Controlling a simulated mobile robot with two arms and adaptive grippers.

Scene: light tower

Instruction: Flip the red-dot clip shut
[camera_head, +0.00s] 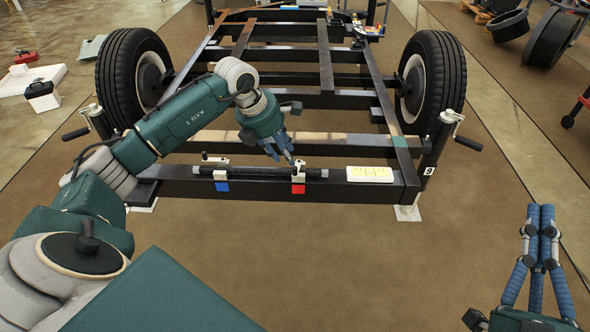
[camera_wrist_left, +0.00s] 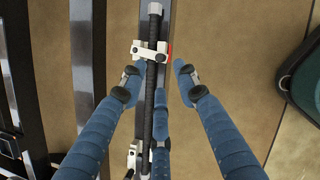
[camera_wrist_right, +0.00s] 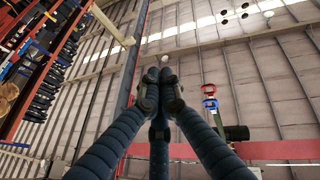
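My left gripper (camera_head: 286,159) is just above and beside the clip. Its blue fingers (camera_wrist_left: 157,78) are spread around the bar, short of the clip, holding nothing. My right gripper (camera_head: 540,208) has its fingers together, empty, far right.
A second white clip (camera_head: 220,173) sits on the same bar above a blue square (camera_head: 222,187). A white plate with yellow marks (camera_head: 369,174) lies right of the red square. Wheels (camera_head: 134,75) flank the frame. The floor in front is clear.

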